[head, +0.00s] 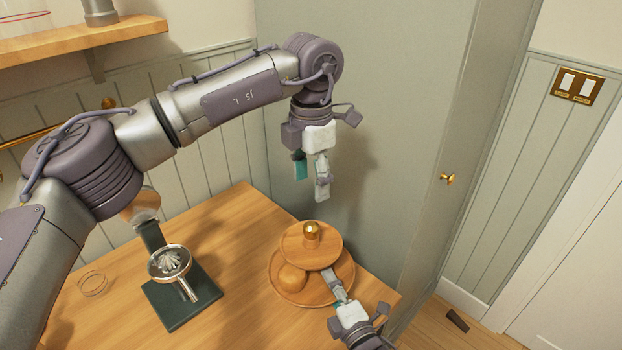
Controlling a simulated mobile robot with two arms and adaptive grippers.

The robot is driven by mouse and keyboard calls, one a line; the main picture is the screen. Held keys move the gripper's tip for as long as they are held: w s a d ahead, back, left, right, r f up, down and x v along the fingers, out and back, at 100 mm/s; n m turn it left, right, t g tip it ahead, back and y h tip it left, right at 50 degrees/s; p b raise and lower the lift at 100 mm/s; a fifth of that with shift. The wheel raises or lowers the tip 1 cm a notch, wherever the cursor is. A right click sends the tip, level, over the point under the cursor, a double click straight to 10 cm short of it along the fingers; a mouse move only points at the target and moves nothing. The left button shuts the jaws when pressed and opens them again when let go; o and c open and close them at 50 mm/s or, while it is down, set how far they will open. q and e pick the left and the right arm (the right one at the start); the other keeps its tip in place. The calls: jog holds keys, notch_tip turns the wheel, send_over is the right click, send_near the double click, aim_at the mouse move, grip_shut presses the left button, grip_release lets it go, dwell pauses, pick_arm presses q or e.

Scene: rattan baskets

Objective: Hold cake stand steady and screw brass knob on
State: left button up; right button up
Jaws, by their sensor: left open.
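The wooden two-tier cake stand stands near the table's right corner, its lower plate (335,293) wider than its upper plate (290,243). The brass knob (311,232) is upright at the middle of the upper plate; whether it is threaded on cannot be seen. My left gripper (310,183) is open and empty, pointing down above the stand, clear of the knob. My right gripper (332,279) comes from the lower right, its fingertips at the near rim of the upper plate. Whether they are closed on the rim cannot be told.
A dark green base with a metal-rimmed device (183,318) and a clear glass ring (93,284) are to the left on the table (235,215). A green panel rises behind the stand.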

jog(key=shift+o, duration=0.5)
jog(key=v, duration=1.2)
